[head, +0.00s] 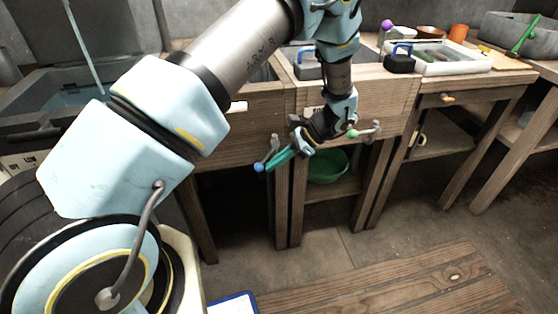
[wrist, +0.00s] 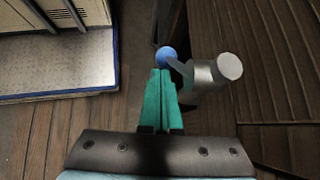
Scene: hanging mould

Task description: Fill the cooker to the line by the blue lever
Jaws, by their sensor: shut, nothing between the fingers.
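The blue lever has a round blue knob (head: 258,167) on a grey arm, low on the wooden front of the bench. In the wrist view the blue knob (wrist: 165,54) is just beyond my fingertips, and its grey metal pivot (wrist: 214,72) is to the right. My gripper (head: 272,163) has teal fingers, pressed together and empty, beside the knob; it also shows in the wrist view (wrist: 160,72). I cannot tell whether they touch the knob. A dark vat (head: 30,103) at left, perhaps the cooker, holds bluish liquid under a thin pale stream (head: 86,47). My arm hides part of it; I see no fill line.
A green-knobbed lever (head: 352,133) is right of my gripper. A green bowl (head: 328,166) sits on the shelf below. A wooden platform (head: 390,283) lies on the floor in front.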

